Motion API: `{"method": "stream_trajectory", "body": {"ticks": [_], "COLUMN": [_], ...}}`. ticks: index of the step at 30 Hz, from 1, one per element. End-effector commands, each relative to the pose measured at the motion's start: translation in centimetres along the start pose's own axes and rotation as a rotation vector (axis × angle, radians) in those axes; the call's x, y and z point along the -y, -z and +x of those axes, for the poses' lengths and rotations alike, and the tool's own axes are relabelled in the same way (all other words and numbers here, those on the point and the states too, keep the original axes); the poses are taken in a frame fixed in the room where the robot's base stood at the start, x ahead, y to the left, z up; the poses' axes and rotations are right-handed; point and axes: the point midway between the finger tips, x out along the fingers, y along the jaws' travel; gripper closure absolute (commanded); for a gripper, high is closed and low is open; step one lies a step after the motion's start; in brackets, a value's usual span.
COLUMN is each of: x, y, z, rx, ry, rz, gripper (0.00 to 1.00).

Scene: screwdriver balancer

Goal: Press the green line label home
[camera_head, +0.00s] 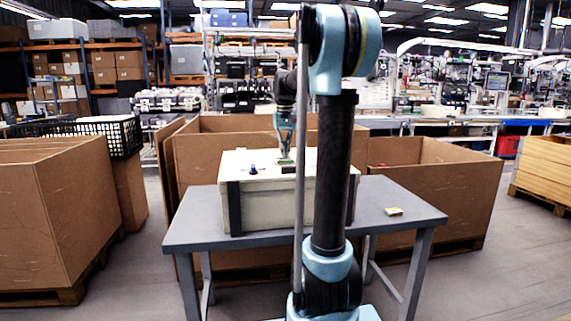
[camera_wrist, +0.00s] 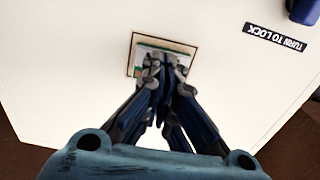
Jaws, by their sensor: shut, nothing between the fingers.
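The green line label (camera_wrist: 138,71) lies inside a dark-outlined square on top of a white box (camera_head: 263,205). In the wrist view its pale and green edges show around my fingertips, which hide its middle and lower right. My gripper (camera_wrist: 163,68) is shut and empty, its tips over the label and seemingly against it; the exact contact is hidden. In the head view my gripper (camera_head: 285,156) points straight down onto the box top, with a bit of green at its tips. I cannot tell whether the label lies fully flat.
A blue knob (camera_wrist: 304,10) and a black "TURN TO LOCK" strip (camera_wrist: 275,37) are on the box top. The box stands on a grey table (camera_head: 195,224). Large cardboard bins (camera_head: 440,185) stand behind.

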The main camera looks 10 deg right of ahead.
Motion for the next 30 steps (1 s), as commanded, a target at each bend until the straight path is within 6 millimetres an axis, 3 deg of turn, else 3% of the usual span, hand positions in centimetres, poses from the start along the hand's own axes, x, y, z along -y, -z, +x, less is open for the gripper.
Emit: {"method": "stream_trajectory", "body": {"ticks": [30], "x": [-0.01], "y": [0.00], "z": [0.58], "rx": [0.000], "ry": [0.000], "rz": [0.000], "gripper": [1.00]}}
